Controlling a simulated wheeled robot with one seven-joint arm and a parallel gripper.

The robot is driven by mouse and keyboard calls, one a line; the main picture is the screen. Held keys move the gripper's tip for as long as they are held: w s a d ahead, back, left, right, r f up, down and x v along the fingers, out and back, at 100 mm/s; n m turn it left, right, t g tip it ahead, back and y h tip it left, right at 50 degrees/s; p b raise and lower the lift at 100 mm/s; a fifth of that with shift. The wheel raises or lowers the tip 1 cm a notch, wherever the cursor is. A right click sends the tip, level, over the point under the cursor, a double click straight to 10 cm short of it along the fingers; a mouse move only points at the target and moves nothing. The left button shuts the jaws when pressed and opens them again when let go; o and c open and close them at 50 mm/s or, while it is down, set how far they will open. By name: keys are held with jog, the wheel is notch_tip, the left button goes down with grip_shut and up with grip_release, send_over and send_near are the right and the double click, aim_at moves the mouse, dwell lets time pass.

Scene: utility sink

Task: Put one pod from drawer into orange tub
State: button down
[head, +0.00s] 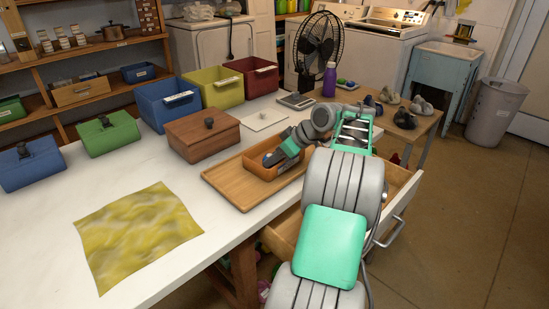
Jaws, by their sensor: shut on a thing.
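The orange tub (275,179) stands on a wooden tray on the white table. My gripper (268,159) reaches down into the tub from the right, with its fingers inside or just above the rim. The wooden drawer (284,232) is pulled out below the table edge, at the right. My arm covers the middle of the drawer, and its contents are mostly hidden.
A wooden box with a lid (203,137) stands just behind the wooden tray (226,188). Blue (168,103), green and red bins line the back. A yellow cloth (137,233) lies at the front left. A fan (318,47) and purple bottle (329,79) stand behind my arm.

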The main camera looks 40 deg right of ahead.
jog(key=shift+s+a+f+b, duration=0.15)
jog(key=shift+f+b, duration=0.15)
jog(key=shift+f, duration=0.4)
jog(key=c, duration=1.2)
grip_release()
jog(key=shift+f, duration=0.1)
jog(key=shift+o, duration=0.3)
jog(key=shift+f, duration=0.15)
jog(key=shift+r, duration=0.2)
jog(key=w+p+v, duration=0.1)
jog(key=p+v, duration=0.2)
jog(key=v, duration=1)
jog(key=shift+r+p, duration=0.3)
jog(key=shift+r, duration=0.05)
jog(key=shift+s, duration=0.1)
